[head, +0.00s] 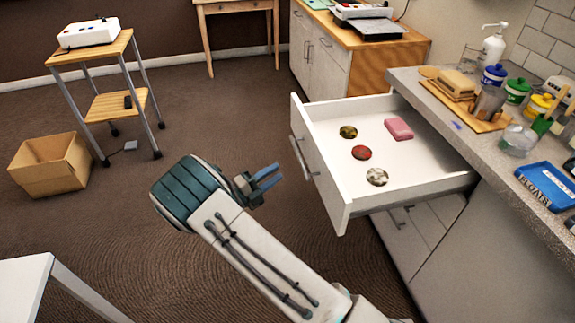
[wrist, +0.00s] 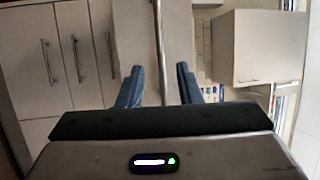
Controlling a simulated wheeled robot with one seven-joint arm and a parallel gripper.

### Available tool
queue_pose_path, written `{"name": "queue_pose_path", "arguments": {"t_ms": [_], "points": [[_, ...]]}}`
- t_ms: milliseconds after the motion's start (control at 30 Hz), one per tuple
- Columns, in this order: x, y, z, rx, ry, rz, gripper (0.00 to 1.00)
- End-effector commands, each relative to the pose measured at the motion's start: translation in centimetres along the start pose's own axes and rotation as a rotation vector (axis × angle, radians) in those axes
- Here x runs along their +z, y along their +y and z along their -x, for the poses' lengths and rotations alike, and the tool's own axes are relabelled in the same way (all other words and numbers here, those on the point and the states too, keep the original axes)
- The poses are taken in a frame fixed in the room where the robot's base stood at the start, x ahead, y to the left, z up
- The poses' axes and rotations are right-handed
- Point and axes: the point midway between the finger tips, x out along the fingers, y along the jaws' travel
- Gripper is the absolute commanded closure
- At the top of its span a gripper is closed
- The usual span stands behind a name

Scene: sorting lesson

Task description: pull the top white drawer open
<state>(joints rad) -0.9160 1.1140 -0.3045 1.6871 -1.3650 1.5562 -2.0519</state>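The top white drawer (head: 322,172) stands pulled well out from the counter in the head view, its inside showing. Its long metal handle (head: 299,157) is on the front face. My gripper (head: 268,178) is in front of the drawer, to the left of the handle and apart from it. In the wrist view my gripper (wrist: 160,86) has its two blue fingers spread. The handle bar (wrist: 158,45) shows upright in the gap between them, ahead of the fingers. Nothing is held.
In the drawer lie a pink block (head: 398,128) and three round pieces, one of them red (head: 361,152). The counter (head: 440,105) holds jars, a tray and a blue tray (head: 548,186). A cardboard box (head: 50,165) stands on the floor at left. The carpet between is clear.

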Motion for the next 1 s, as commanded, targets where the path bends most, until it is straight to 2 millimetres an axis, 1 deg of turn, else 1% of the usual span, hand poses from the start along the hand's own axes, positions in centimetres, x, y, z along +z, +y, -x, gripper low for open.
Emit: {"name": "queue_pose_path", "arguments": {"t_ms": [33, 100, 200, 300, 1000], "points": [[0.1, 0.1, 1.0, 0.001, -0.004, 0.000, 0.68], [0.1, 0.1, 2.1, 0.001, -0.002, -0.001, 0.68], [0.1, 0.1, 3.1, 0.001, -0.002, -0.001, 0.68], [0.0, 0.1, 3.7, 0.000, -0.001, 0.000, 0.68], [0.0, 0.0, 3.8, 0.001, -0.001, 0.000, 0.68]]}}
